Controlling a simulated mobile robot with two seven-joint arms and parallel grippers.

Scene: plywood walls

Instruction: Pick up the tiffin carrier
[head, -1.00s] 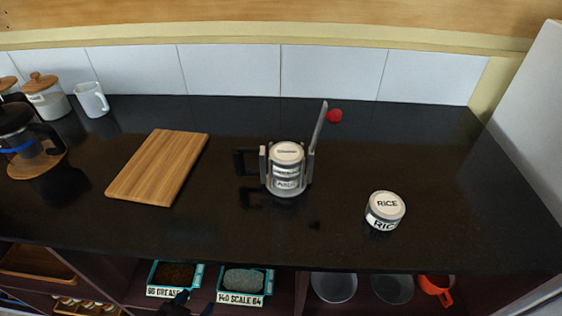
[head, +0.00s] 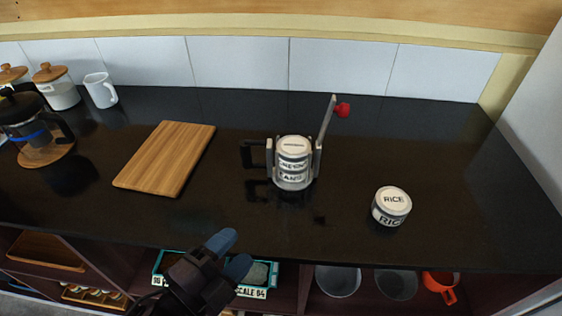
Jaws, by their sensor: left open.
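The tiffin carrier (head: 293,161) stands upright on the black counter in the head view. It is a stack of round tins with printed labels in a grey frame. A dark handle (head: 252,153) sticks out on its left, and a long grey lever with a red knob (head: 342,110) rises tilted on its right. A separate round tin labelled RICE (head: 391,205) sits on the counter to its right. My left gripper (head: 229,254) is open and empty, in front of the counter's front edge, below and left of the carrier. My right gripper is not in view.
A wooden cutting board (head: 165,158) lies left of the carrier. A white mug (head: 101,90), lidded jars (head: 56,86) and a French press (head: 33,126) stand at the far left. Shelves below hold labelled teal trays, bowls (head: 338,280) and an orange pot (head: 440,284).

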